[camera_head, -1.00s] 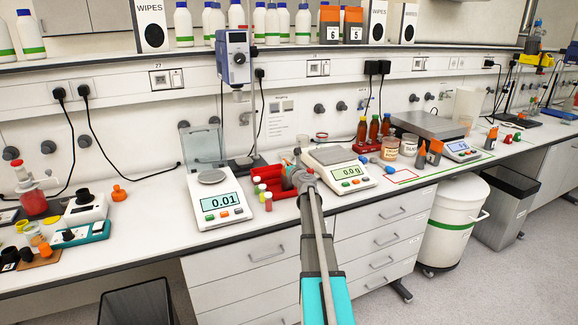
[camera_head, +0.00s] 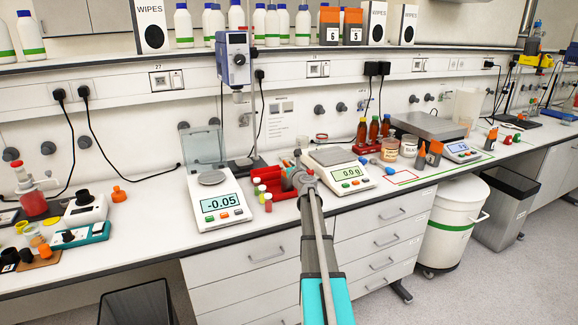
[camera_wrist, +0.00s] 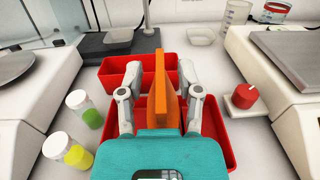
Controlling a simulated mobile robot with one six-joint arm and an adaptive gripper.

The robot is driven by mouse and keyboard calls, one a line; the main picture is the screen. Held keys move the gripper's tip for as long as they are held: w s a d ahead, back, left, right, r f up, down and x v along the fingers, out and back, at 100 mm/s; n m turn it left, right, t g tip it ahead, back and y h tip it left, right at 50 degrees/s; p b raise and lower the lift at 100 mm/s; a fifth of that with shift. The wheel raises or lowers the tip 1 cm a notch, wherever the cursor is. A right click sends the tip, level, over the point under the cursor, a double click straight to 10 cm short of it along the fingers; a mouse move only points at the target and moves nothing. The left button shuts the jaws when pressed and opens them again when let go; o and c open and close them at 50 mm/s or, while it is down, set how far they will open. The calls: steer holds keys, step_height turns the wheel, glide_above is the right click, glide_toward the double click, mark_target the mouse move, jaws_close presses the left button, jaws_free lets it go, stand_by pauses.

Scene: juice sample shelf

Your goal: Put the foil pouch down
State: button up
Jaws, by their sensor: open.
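The foil pouch (camera_wrist: 164,88) shows in the wrist view as an upright orange sheet, seen nearly edge-on. It stands at a red two-part bin (camera_wrist: 115,77), over or in the nearer compartment; its lower edge is hidden. My gripper (camera_wrist: 164,80) is open, with one grey finger on each side of the pouch and a gap visible on both sides. In the head view my gripper (camera_head: 303,180) is at the red bin (camera_head: 272,178), between the two balances, and my arm hides the pouch.
The left balance (camera_head: 221,205) reads -0.05 and the right balance (camera_head: 345,172) stands close on the other side. Vials with green (camera_wrist: 85,108) and yellow (camera_wrist: 68,151) contents stand left of the bin. A red knob-like cap (camera_wrist: 244,96) lies right of it.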

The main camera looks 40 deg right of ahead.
steer(key=v, duration=1.1)
steer(key=shift+s, duration=0.35)
steer(key=shift+a, duration=0.1)
